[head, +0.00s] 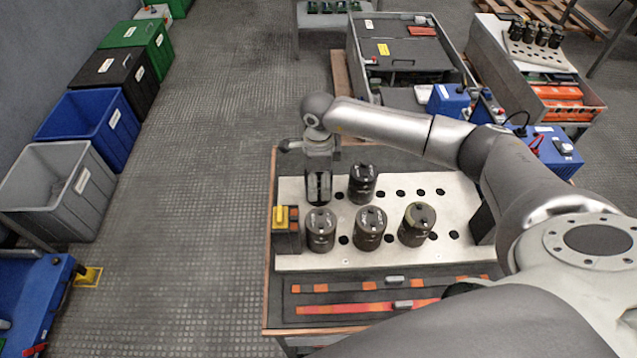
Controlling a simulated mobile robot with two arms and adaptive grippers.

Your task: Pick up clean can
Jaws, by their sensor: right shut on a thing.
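My right gripper (318,196) points down over the left part of the white plate with holes (300,262). It is shut on a dark can (318,184), which is mostly hidden between the fingers. Three black cans stand upright in the front row of the plate: a left one (320,230), a middle one (370,229) and a right one (417,225). Another black can (362,184) stands behind them, just right of my gripper. I cannot tell from here which can is clean, or whether the held can is clear of the plate. My left gripper is out of view.
A yellow-and-orange device (286,229) sits at the plate's left edge. Red strips (368,307) lie along the bench's front. Grey (60,190), blue (92,125), black (115,78) and green (140,42) bins line the left wall. The floor between is clear.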

